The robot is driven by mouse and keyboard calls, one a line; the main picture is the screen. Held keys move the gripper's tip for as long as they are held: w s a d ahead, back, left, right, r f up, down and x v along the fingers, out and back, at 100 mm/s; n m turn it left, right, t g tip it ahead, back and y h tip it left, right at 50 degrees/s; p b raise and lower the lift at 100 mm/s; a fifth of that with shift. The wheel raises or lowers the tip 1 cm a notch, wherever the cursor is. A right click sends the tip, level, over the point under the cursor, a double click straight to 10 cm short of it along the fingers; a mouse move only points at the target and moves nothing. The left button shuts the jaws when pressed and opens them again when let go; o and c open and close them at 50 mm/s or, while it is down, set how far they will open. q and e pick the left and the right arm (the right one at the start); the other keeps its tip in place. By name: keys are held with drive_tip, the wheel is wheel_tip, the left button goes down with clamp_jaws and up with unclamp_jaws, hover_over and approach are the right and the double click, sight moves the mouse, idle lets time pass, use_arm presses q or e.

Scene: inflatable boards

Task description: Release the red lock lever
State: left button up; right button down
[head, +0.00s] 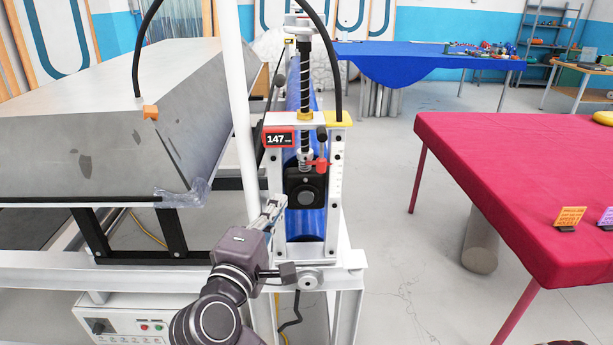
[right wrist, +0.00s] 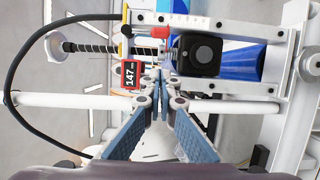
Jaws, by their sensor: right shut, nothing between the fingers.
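The red lock lever (head: 320,164) sits on the threaded spindle of the white roller frame, just above the black bearing block (head: 306,188). In the right wrist view the red lever (right wrist: 160,32) shows at the top, left of the black block (right wrist: 197,54). My right gripper (head: 273,207) is below and left of the lever, in front of the frame's left post. Its blue-padded fingers meet at the tips in the right wrist view (right wrist: 158,76), shut and empty, apart from the lever. My left gripper is not in view.
A display reading 147 (head: 279,139) is on the frame's upper left. A white upright pole (head: 243,110) stands close left of the gripper. A large grey slab (head: 90,150) fills the left. A red table (head: 540,170) stands right, with open floor between.

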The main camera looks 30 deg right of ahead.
sight(321, 151)
drive_tip(key=s+d+p+x, duration=0.1)
drive_tip(key=p+x, duration=0.4)
drive_tip(key=x, duration=0.8)
drive_tip(key=shift+s+d, duration=0.3)
drive_tip(key=shift+s, duration=0.3)
drive_tip(key=shift+d, duration=0.1)
